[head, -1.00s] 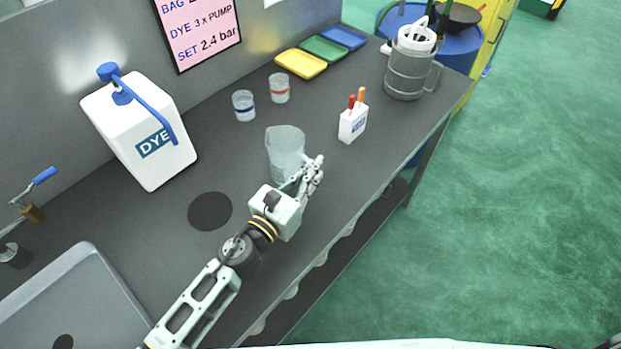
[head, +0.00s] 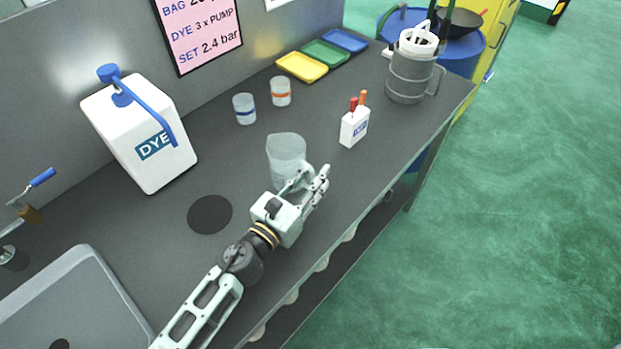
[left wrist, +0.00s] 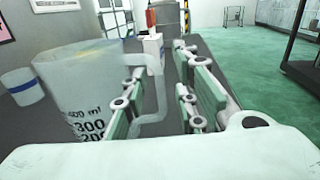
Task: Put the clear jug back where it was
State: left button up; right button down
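The clear jug (head: 285,154) stands upright on the grey bench, right of the round black mat (head: 210,214) and apart from it. In the left wrist view the jug (left wrist: 85,88) fills the left side, with dark volume marks and its handle (left wrist: 154,100) facing my gripper. My left gripper (head: 311,178) is at the handle side of the jug. In the left wrist view its fingers (left wrist: 162,92) are spread apart with the handle between them, and a gap shows beside the handle. My right gripper is not in view.
Two small cups (head: 244,109) (head: 281,92) stand behind the jug, and a white marker holder (head: 354,127) to its right. The bench around the mat is clear.

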pick_arm(q)
jog(key=shift+r, duration=0.15)
jog(key=shift+s+a, duration=0.2)
jog(key=shift+s, duration=0.05)
jog(key=b+v, duration=0.1)
jog(key=v, duration=0.4)
jog(key=b+v, duration=0.2)
jog(key=v, duration=0.3)
jog(key=shift+s+a+f, duration=0.2)
jog(key=shift+s, duration=0.1)
jog(key=shift+s+a+r, duration=0.15)
jog(key=shift+s, duration=0.15)
